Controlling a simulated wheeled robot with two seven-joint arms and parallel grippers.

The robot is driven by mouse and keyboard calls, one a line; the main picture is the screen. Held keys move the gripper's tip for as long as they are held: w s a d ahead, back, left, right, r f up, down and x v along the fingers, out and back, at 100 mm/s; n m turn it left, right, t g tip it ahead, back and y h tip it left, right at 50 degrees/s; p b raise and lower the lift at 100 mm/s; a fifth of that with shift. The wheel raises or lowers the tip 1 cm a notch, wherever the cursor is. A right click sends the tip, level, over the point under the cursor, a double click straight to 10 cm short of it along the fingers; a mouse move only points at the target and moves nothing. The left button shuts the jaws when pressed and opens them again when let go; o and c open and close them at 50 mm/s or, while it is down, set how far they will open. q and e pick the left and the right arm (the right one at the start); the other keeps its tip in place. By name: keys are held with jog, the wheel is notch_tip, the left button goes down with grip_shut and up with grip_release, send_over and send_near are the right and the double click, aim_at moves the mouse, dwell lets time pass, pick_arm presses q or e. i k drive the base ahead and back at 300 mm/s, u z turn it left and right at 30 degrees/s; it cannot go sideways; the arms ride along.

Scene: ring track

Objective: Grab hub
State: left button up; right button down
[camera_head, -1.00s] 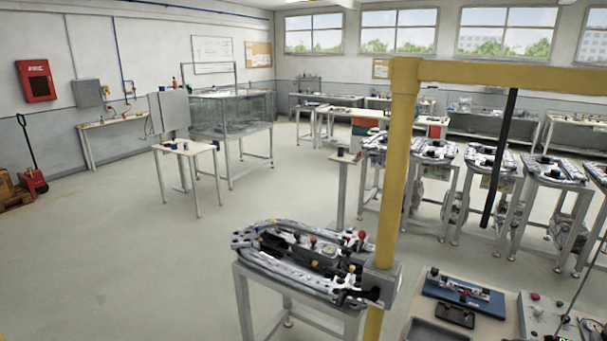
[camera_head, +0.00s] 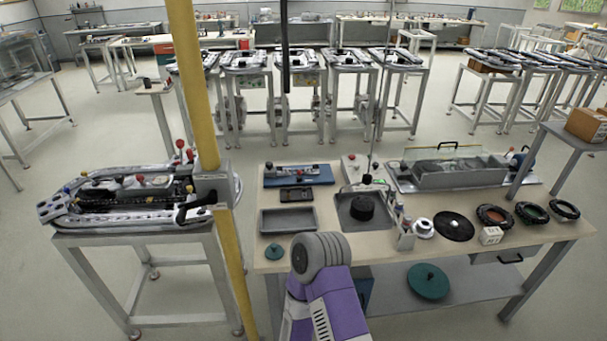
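I cannot tell for sure which piece is the hub. A black round piece (camera_head: 361,206) sits in a grey square tray (camera_head: 343,221) on the workbench (camera_head: 539,237). A white ring-shaped piece with a dark centre (camera_head: 423,228) stands to its right, and a flat black disc (camera_head: 453,226) lies beyond that. A small teal disc with a knob (camera_head: 274,252) lies at the bench's front left. One purple and grey arm link of mine rises at the bottom middle, in front of the bench. Neither gripper shows.
Several dark rings (camera_head: 495,216) lie at the bench's right. A second grey tray (camera_head: 287,220) is empty. A yellow post (camera_head: 200,110) stands between the bench and the track table (camera_head: 130,238) on the left. A larger teal disc (camera_head: 428,281) lies on the lower shelf.

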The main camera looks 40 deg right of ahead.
aim_at(362, 207)
jog(key=z, duration=2.2)
jog(key=k, duration=1.15)
jog(key=u, duration=0.7)
jog(key=i, duration=0.9)
jog(key=u, duration=0.4)
